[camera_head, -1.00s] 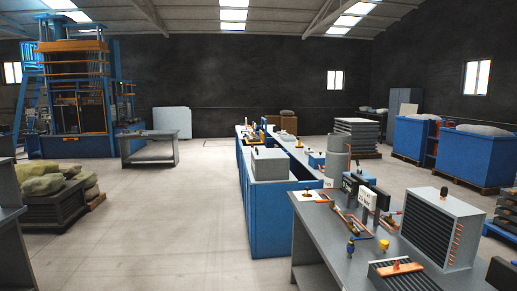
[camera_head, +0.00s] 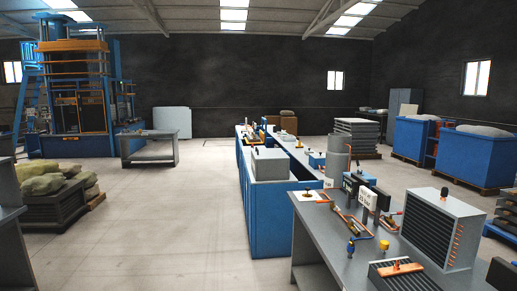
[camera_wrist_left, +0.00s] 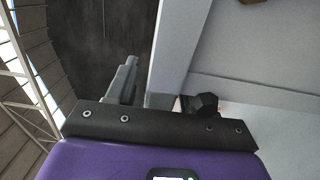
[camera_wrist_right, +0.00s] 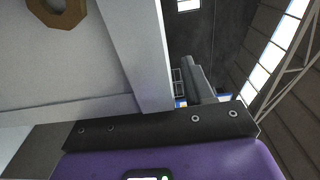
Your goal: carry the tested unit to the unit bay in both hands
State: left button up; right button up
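In the left wrist view a pale grey sheet-metal body (camera_wrist_left: 250,50) with a straight edge fills the right side. One finger of my left gripper (camera_wrist_left: 160,95) stands just left of that edge; the other is not clear. In the right wrist view a similar grey body (camera_wrist_right: 60,65), with a brass hex ring (camera_wrist_right: 60,14), fills the left side. One finger of my right gripper (camera_wrist_right: 160,95) stands right of its edge; the other is hidden. Neither grip shows clearly. Both grippers are outside the head view. A grey finned unit (camera_head: 465,222) stands on the right bench. I cannot pick out the unit bay.
The grey bench (camera_head: 310,235) carries copper fittings and a finned block (camera_head: 395,272). A long blue bench (camera_head: 270,222) stands in the middle. Blue bins (camera_head: 475,155) stand at the right. Sacks (camera_head: 45,185) lie at the left. Floor (camera_head: 165,215) is clear left of the benches.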

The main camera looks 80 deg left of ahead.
pick_arm(q)
jog(key=shift+o, duration=0.6)
pick_arm(e)
jog(key=shift+o, duration=0.3)
jog(key=shift+f, duration=0.1)
pick_arm(q)
jog(key=o, duration=0.5)
jog(key=shift+f, duration=0.5)
pick_arm(e)
jog(key=shift+o, duration=0.5)
jog(key=shift+f, duration=0.45)
pick_arm(q)
jog(key=shift+r, duration=0.1)
pick_arm(e)
jog(key=o, duration=0.5)
jog(key=shift+r, duration=0.15)
pick_arm(q)
jog(key=shift+r, duration=0.15)
pick_arm(e)
jog(key=shift+r, duration=0.15)
pick_arm(q)
jog(key=shift+r, duration=0.1)
pick_arm(e)
jog(key=shift+r, duration=0.1)
